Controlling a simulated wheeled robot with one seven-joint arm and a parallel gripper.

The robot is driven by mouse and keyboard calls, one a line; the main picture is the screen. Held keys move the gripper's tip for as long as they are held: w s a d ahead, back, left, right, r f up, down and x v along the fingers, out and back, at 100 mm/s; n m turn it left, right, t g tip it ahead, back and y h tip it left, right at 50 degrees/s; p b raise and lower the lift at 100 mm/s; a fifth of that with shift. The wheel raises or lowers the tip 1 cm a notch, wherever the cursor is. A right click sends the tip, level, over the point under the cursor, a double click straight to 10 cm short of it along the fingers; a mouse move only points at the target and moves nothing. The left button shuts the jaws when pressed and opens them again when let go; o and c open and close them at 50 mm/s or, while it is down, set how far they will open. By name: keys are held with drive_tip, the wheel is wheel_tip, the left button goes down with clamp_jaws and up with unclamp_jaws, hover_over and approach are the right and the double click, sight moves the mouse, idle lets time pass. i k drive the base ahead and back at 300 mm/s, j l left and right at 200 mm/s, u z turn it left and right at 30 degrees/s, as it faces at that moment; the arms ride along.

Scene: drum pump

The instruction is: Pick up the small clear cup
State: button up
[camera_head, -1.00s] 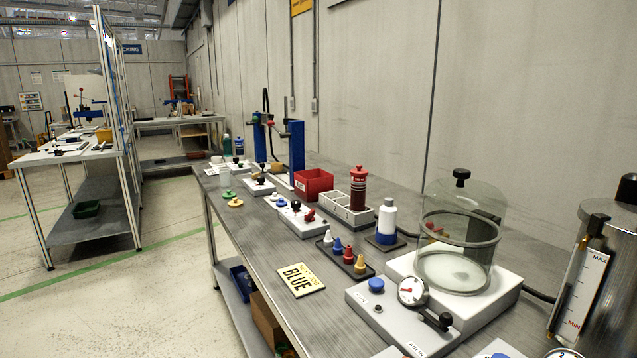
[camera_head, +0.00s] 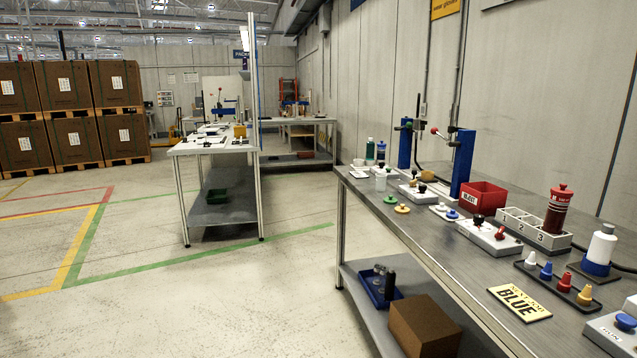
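A small clear cup (camera_head: 381,182) stands upright near the far left end of the grey workbench (camera_head: 425,238). It is small and translucent in this view, so its contents cannot be made out. It stands close to the bench's left edge, behind a yellow knob (camera_head: 402,209) and left of a white block with a dark knob. My gripper is not in view.
Green and blue bottles (camera_head: 370,148) stand behind the cup. A blue-posted frame (camera_head: 463,163), a red bin (camera_head: 482,197) and a BLUE sign (camera_head: 519,302) are also on the bench. The lower shelf holds a blue tray (camera_head: 378,286) and brown box (camera_head: 424,325). Open floor lies left.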

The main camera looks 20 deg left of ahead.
sight(381, 178)
drive_tip(key=u, duration=0.5)
drive_tip(key=i+j+z, duration=0.2)
drive_tip(key=i, duration=0.3)
drive_tip(key=i+j+z, duration=0.15)
drive_tip(key=i+j, duration=0.3)
drive_tip(key=i+j+z, duration=0.2)
drive_tip(key=i+j, duration=0.25)
drive_tip(key=i+j+z, duration=0.15)
drive_tip(key=i+j, duration=0.25)
drive_tip(key=i+j+z, duration=0.2)
drive_tip(key=i+j, duration=0.2)
drive_tip(key=j, duration=0.25)
drive_tip(key=i+j+z, duration=0.15)
drive_tip(key=i+j, duration=0.2)
drive_tip(key=j, duration=0.25)
drive_tip(key=i, duration=0.5)
